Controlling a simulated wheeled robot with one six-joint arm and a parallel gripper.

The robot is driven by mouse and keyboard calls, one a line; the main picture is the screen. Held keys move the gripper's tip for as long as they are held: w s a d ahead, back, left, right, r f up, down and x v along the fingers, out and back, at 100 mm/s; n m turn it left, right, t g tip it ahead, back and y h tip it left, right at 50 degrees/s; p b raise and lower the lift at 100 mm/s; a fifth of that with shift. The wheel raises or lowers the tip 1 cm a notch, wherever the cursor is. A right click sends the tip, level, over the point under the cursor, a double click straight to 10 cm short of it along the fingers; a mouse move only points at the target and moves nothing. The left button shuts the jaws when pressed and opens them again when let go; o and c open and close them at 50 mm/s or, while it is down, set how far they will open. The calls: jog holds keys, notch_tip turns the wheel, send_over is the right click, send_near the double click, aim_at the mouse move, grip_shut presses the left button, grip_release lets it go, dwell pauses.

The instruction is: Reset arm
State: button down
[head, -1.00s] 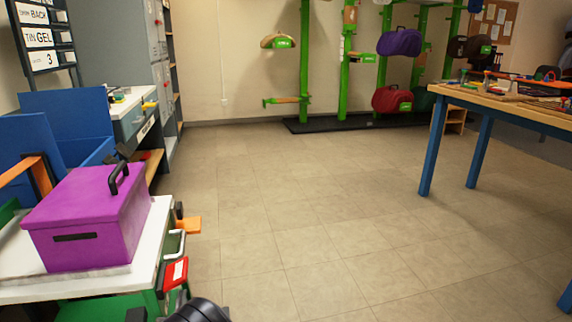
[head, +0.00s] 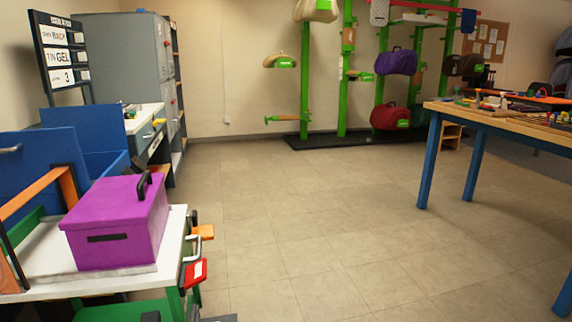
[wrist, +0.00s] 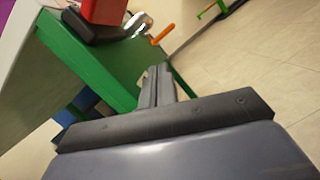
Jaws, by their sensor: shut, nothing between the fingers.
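My gripper (wrist: 158,80) shows in the wrist view with its two dark fingers together and nothing between them. It is beside the green frame (wrist: 85,65) of the white-topped cart, and I cannot tell the exact gap. In the head view the gripper's fingers do not show. A small dark shape at the bottom edge there may be part of my arm.
A purple box (head: 118,225) stands on the white-topped cart (head: 178,228) at left. A red item (head: 194,272) and an orange handle (head: 203,232) stick out from its side. A wooden table (head: 490,118) stands at right. The tiled floor (head: 300,220) between is clear.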

jog(key=p+v, duration=0.1)
jog(key=v, duration=0.6)
jog(key=shift+s+p, duration=0.3)
jog(key=shift+d, duration=0.1)
